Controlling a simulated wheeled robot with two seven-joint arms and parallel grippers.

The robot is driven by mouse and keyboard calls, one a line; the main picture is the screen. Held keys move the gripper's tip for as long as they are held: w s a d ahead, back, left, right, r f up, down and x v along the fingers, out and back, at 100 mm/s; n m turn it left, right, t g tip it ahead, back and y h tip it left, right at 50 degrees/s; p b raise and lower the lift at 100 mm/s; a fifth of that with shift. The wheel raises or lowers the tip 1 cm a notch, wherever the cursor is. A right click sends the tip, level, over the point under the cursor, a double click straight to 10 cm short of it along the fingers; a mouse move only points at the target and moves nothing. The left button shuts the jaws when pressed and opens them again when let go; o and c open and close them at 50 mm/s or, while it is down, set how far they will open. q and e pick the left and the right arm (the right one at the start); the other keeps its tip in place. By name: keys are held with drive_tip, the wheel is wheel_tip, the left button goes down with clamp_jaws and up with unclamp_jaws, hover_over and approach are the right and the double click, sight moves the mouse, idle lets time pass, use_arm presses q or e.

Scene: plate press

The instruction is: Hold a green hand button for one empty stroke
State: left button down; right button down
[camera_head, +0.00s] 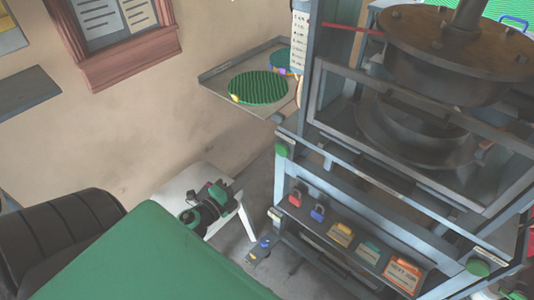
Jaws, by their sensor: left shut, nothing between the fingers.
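The plate press stands at the right, its round upper platen (455,50) raised above a lower round platen (410,135), behind a clear framed guard (400,110). Nothing can be made out between the platens. One green hand button (281,149) is on the left front post; another green hand button (478,267) is on the right front post. My left gripper (222,194), black and green, is shut and empty, left of and below the left button, clearly apart from it. My right gripper is not in view.
A sloped panel below the guard carries a red and a blue control (318,212) and coloured labels, one orange (403,274). A white stand (243,215) and a small blue-topped device (262,249) are low down near my gripper.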

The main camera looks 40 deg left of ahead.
sight(278, 150)
use_arm(q)
drive_tip(key=shift+w, duration=0.1)
